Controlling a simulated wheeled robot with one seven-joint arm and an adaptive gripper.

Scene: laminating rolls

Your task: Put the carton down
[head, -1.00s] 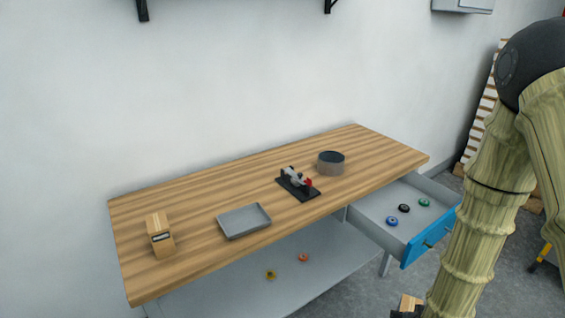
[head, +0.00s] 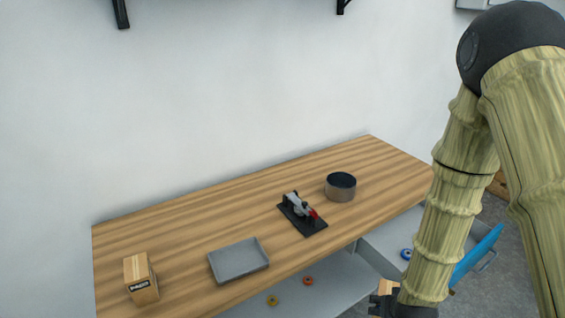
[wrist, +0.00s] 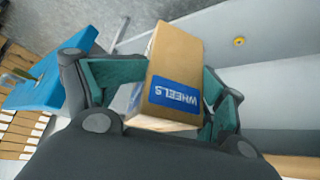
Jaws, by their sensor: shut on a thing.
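A brown carton (wrist: 175,60) with a blue label reading WHEELS fills the middle of the wrist view. My gripper (wrist: 158,88) is shut on it, with a teal finger on each side. In the head view a small part of the carton (head: 385,287) shows beside my gripper (head: 390,302) at the bottom edge, in front of the workbench. The carton appears held in the air; its underside is hidden. A second, smaller-looking carton (head: 141,278) stands at the left end of the wooden benchtop (head: 190,226).
A grey tray (head: 238,262), a black-based toggle clamp (head: 301,214) and a round dark-topped container (head: 340,187) stand on the benchtop. Yellow (head: 272,300) and orange (head: 308,281) wheels lie on the lower shelf. The back-left benchtop is clear.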

